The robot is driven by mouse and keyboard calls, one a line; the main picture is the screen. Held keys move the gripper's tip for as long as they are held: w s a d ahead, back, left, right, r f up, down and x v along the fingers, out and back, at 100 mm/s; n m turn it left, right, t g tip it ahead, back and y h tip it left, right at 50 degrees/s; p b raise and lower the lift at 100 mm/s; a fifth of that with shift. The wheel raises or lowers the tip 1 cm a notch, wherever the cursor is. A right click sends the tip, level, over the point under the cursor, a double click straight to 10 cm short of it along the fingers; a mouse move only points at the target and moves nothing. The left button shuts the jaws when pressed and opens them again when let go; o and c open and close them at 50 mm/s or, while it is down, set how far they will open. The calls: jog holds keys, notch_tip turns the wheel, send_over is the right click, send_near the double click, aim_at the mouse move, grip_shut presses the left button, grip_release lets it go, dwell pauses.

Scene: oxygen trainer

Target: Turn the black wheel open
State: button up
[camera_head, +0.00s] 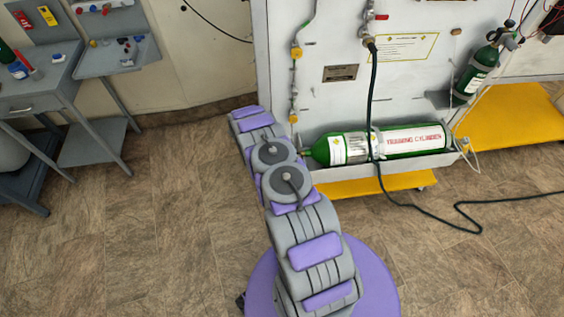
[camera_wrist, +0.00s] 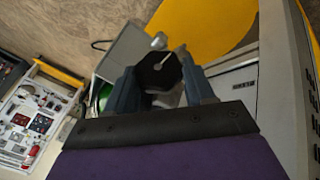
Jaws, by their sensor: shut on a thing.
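In the wrist view the black wheel (camera_wrist: 153,72) faces the camera, with a pale pointer-like mark on its face. My gripper (camera_wrist: 160,78) has one dark blue-grey finger on each side of the wheel and is shut on it. In the head view the green training cylinder (camera_head: 412,139) lies on its side in a grey tray at the base of the white panel. My arm covers the area at the cylinder's left end, so the wheel and my gripper do not show there. A bit of green shows left of the fingers in the wrist view.
The white panel (camera_head: 345,75) stands behind the cylinder. A dark hose (camera_head: 374,100) hangs down in front of the cylinder and runs along the floor to the right. A yellow base (camera_head: 375,184) sticks out below. A grey workbench (camera_head: 40,85) stands at left; the floor between is clear.

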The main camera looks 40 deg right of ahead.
jog(key=shift+w+a+f+g, duration=0.15)
jog(key=shift+w+g, duration=0.1)
jog(key=shift+g, duration=0.35)
jog(key=shift+n+g, duration=0.3)
jog(key=shift+w+h, duration=0.15)
jog(key=shift+h, duration=0.15)
jog(key=o, duration=0.8)
jog(key=shift+o, duration=1.2)
jog(key=shift+g, duration=0.4)
jog(key=v, duration=1.7)
jog(key=shift+p, duration=0.45)
jog(key=shift+w+a, duration=0.1)
